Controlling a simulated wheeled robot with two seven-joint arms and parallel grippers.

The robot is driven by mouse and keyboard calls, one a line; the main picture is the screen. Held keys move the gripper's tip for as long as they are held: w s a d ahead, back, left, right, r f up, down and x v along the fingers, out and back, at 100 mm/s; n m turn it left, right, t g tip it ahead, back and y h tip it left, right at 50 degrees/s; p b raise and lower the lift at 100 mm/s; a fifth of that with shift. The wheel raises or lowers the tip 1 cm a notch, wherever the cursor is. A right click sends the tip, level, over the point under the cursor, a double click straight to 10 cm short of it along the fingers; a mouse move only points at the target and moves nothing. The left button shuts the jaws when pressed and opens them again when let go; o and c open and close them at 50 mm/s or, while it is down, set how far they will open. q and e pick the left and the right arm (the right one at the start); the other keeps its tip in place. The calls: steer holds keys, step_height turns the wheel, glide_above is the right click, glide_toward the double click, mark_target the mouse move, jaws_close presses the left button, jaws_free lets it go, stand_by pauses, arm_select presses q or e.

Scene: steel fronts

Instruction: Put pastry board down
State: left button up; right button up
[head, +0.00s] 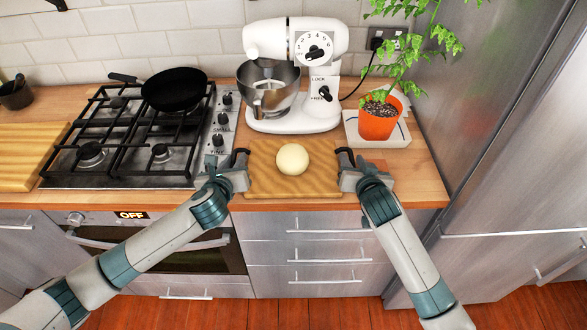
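The pastry board (262,182) is a light wooden rectangle near the front of the counter. It looks flat and level; I cannot tell whether it rests fully on the counter. A pale round dough ball (293,159) sits on its middle. My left gripper (227,160) is at the board's left edge, and my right gripper (362,161) is at its right edge. Both look open, with their fingers apart and their inner fingers close to or touching the board's sides. The exact contact is hidden.
A white stand mixer (291,42) with a steel bowl (268,88) stands right behind the board. A potted plant (379,118) is at the back right. The gas hob (130,150) with a black pan (175,89) lies left. A steel fridge (510,120) bounds the right.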

mark_target(231, 165)
arm_select(q)
steer(key=shift+s+a+f, duration=0.1)
steer(key=shift+s+a, duration=0.05)
steer(key=shift+a, duration=0.15)
steer(key=shift+s+r, duration=0.25)
steer(key=shift+s, duration=0.3)
steer(key=v, duration=0.2)
steer(key=shift+s+a+r, duration=0.15)
steer(key=shift+s, duration=0.1)
arm_select(e)
steer(key=shift+s+a+r, duration=0.15)
steer(key=shift+s+a, duration=0.05)
steer(key=shift+a, duration=0.15)
arm_select(q)
steer(key=shift+s+d+r, duration=0.1)
steer(key=shift+s+r, duration=0.1)
steer(key=shift+s, duration=0.25)
steer(key=shift+s+d+r, duration=0.1)
steer(key=shift+s+r, duration=0.1)
steer(key=shift+s, duration=0.25)
arm_select(e)
steer(key=shift+w+d, duration=0.1)
steer(key=shift+d, duration=0.1)
arm_select(q)
steer(key=shift+v, duration=0.95)
steer(key=shift+d+r, duration=0.1)
steer(key=shift+d, duration=0.1)
arm_select(e)
steer(key=shift+s, duration=0.2)
steer(key=shift+v, duration=5.8)
